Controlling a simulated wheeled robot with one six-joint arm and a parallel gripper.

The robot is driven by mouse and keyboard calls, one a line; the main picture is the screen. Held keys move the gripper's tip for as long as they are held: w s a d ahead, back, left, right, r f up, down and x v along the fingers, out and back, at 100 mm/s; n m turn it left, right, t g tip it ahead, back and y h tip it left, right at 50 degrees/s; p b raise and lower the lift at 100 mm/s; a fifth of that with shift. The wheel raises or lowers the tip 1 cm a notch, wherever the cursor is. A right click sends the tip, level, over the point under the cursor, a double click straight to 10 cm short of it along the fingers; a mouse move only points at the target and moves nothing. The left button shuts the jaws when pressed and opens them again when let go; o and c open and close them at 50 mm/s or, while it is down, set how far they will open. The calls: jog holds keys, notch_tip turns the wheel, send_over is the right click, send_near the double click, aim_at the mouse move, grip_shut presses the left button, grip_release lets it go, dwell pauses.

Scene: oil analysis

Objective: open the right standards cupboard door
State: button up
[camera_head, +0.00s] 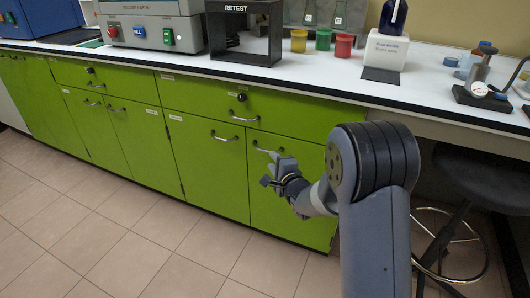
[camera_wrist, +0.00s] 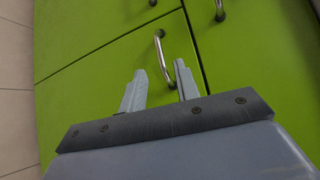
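The right green cupboard door (camera_head: 290,196) is shut, its face flush with the front. Its curved metal handle (camera_head: 266,149) sits near the top, also seen in the wrist view (camera_wrist: 163,54). My gripper (camera_head: 272,171) is just below and in front of that handle. In the wrist view my gripper (camera_wrist: 161,68) is open, with the near end of the handle between the fingertips in the picture. I cannot tell whether the fingers reach around it in depth. Nothing is held. The door's label is not readable, and my arm hides its right part.
The left door (camera_head: 213,168) of the pair is shut, with its own handle. A shut drawer (camera_head: 200,99) lies above. The white worktop (camera_head: 300,73) overhangs. A dark stool (camera_head: 470,180) stands to the right. Tiled floor (camera_head: 120,235) in front is clear.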

aim_at(264, 151)
jog(key=b+x, duration=0.2)
jog(key=x, duration=0.6)
jog(key=shift+w+a, duration=0.1)
jog(key=shift+w, duration=0.2)
grip_shut()
dwell(0.3)
